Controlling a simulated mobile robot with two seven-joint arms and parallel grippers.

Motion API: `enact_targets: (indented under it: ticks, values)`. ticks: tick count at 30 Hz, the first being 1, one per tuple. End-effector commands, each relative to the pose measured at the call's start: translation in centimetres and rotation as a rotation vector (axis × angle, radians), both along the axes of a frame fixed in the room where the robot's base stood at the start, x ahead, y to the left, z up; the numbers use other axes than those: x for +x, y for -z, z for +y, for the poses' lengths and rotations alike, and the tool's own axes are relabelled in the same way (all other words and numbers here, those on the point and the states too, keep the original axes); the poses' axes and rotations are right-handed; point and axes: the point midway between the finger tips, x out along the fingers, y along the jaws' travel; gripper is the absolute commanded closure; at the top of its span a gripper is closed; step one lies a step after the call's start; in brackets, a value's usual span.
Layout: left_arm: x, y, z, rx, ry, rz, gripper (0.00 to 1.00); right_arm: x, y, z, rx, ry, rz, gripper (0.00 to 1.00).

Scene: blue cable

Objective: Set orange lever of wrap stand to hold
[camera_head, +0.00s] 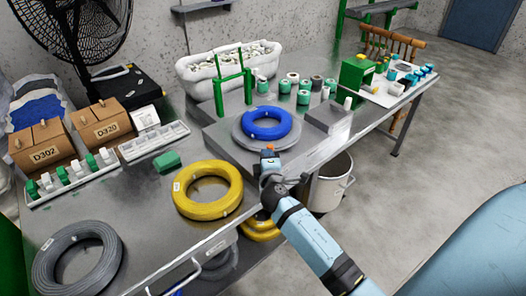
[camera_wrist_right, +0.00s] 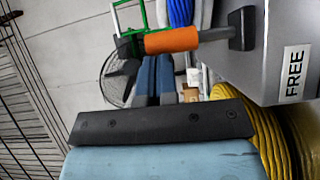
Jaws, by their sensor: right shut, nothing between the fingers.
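The wrap stand (camera_head: 215,143) is a grey box on the table, with a round plate bearing a blue cable coil (camera_head: 265,123). Its orange lever (camera_head: 269,153) shows at the front side. In the right wrist view the lever's orange grip (camera_wrist_right: 172,40) lies roughly level across the picture, joined to a dark mount on the stand's grey side. A "FREE" label (camera_wrist_right: 293,72) is on that side. My right gripper (camera_head: 270,170) is shut and empty, close to the lever; its fingers (camera_wrist_right: 155,68) appear just below the grip. I cannot tell whether they touch. My left gripper is out of view.
A yellow coil (camera_head: 208,190) lies left of the right gripper, and a grey coil (camera_head: 78,258) at the front left. Several green and white spools (camera_head: 303,97) stand behind the stand. A white bucket (camera_head: 333,184) is below the table edge. Floor at right is clear.

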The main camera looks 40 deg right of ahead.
Motion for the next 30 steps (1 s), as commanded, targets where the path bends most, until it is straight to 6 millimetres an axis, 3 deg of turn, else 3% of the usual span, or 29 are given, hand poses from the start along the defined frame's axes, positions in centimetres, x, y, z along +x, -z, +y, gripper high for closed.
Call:
enact_targets:
  ticks: [1, 3, 12, 30]
  values:
    - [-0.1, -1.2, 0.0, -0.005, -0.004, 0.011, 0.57, 0.0, -1.0, -0.3, 0.043, 0.001, 0.005, 1.0]
    - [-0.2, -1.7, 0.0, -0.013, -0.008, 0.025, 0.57, 0.1, -1.2, -0.8, 0.103, 0.002, 0.01, 1.0]
    - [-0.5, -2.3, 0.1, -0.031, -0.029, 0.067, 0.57, 0.2, -1.0, -2.5, 0.311, 0.0, 0.025, 1.0]
    - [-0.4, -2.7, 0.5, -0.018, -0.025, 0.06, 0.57, 0.3, -0.5, -3.6, 0.312, 0.001, 0.025, 1.0]
